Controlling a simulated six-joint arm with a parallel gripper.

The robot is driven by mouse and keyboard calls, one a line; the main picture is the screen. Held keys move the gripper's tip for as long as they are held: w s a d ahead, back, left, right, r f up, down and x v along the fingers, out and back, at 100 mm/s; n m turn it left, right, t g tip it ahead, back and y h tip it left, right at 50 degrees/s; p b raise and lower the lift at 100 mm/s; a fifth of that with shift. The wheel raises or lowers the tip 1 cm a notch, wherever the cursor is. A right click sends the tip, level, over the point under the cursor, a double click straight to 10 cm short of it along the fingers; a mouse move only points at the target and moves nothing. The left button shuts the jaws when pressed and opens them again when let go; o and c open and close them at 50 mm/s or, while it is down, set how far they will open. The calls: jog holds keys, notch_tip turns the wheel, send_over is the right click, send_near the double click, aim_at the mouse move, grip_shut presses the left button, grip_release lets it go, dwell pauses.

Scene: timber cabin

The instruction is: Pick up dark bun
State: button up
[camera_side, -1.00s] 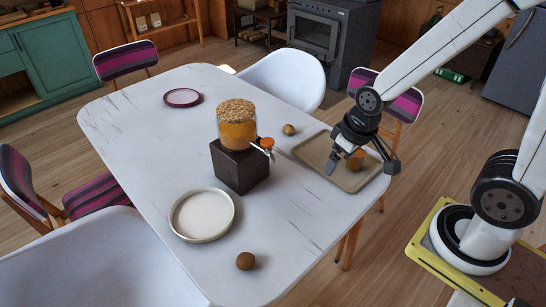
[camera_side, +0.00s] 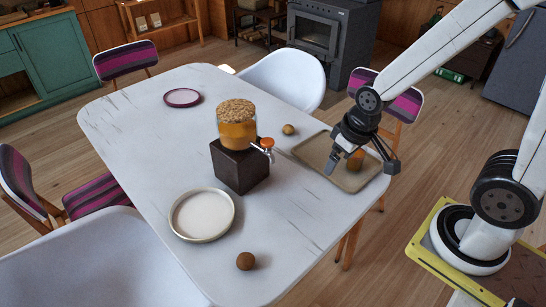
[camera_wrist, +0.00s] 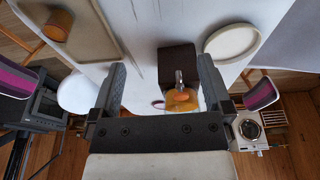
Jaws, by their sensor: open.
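A dark brown round bun (camera_side: 245,261) sits on the bare white table near its front edge. A lighter brown bun (camera_side: 288,129) sits near the back edge, by the tray. My gripper (camera_side: 362,167) is open and empty, over the tan tray (camera_side: 308,151) and well away from the dark bun. An orange-brown object (camera_side: 356,160) stands on the tray, partly hidden by my gripper. The wrist view shows both fingers (camera_wrist: 161,64) spread apart, with the orange-brown cup-like object (camera_wrist: 57,25) at upper left. I cannot make out the dark bun there.
A jar dispenser (camera_side: 237,134) with a tap stands on a dark block (camera_side: 240,167) mid-table. A pale plate (camera_side: 203,215) lies left of the dark bun. A small purple-rimmed plate (camera_side: 183,97) lies at the far left.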

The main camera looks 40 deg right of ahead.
dwell(0.4)
jog(key=s+a+f+m+g+y, duration=0.2)
jog(key=a+f+m+g+y, duration=0.4)
jog(key=a+f+m+y, duration=0.45)
jog(key=m+t+y, duration=0.2)
jog(key=m+t, duration=0.5)
jog(key=m, duration=0.4)
send_near(254, 257)
jog(key=a, duration=0.3)
jog(key=shift+f, duration=0.35)
jog(key=shift+w+d+f+m+t, duration=0.1)
jog(key=shift+w+f+m+t, duration=0.2)
jog(key=shift+t, duration=0.2)
jog(key=shift+x, duration=1.3)
jog(key=shift+s, duration=0.1)
